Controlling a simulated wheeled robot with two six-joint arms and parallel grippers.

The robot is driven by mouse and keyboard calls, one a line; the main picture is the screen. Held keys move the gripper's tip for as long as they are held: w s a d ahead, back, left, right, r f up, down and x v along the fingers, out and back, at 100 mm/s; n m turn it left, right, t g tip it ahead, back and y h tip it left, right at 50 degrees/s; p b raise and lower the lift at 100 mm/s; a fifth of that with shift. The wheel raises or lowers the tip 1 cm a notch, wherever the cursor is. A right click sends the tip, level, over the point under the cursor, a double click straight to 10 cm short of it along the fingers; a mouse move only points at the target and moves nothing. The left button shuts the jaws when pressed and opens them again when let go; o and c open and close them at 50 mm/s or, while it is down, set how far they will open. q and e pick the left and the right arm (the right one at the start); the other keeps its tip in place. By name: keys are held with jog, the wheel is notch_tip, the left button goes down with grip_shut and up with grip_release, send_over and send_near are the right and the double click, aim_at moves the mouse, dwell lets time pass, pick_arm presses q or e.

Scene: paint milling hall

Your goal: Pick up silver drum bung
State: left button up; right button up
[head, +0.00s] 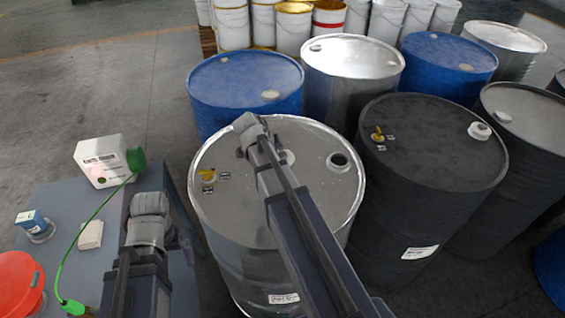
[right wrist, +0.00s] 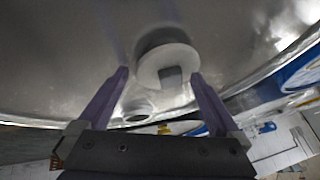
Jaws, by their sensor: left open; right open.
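The silver drum (head: 230,238) stands in the middle of the head view, its lid facing up. The silver bung (right wrist: 165,65), a pale round plug with a square recess, shows in the right wrist view against the lid. My right gripper (right wrist: 160,78) is open, with its two purple fingers on either side of the bung, not closed on it. In the head view my right arm crosses the lid and partly covers a pale disc (head: 288,157), probably the bung. My left gripper (head: 150,206) is over the grey table at the left, holding nothing visible; its fingertips are hard to make out.
The lid also has a yellow fitting (head: 208,176) and a dark round opening (head: 340,162). A black drum (head: 430,150) stands close on the right, a blue drum (head: 245,85) behind. The table holds a white box (head: 103,162), a green cable and a red lid (head: 18,285).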

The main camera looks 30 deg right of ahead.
jog(key=shift+r, duration=0.1)
jog(key=c, duration=1.3)
jog(key=shift+r+p, duration=0.4)
jog(key=shift+p, duration=0.05)
notch_tip(320, 180, up, 9)
jog(key=p, duration=0.9)
jog(key=shift+r, duration=0.1)
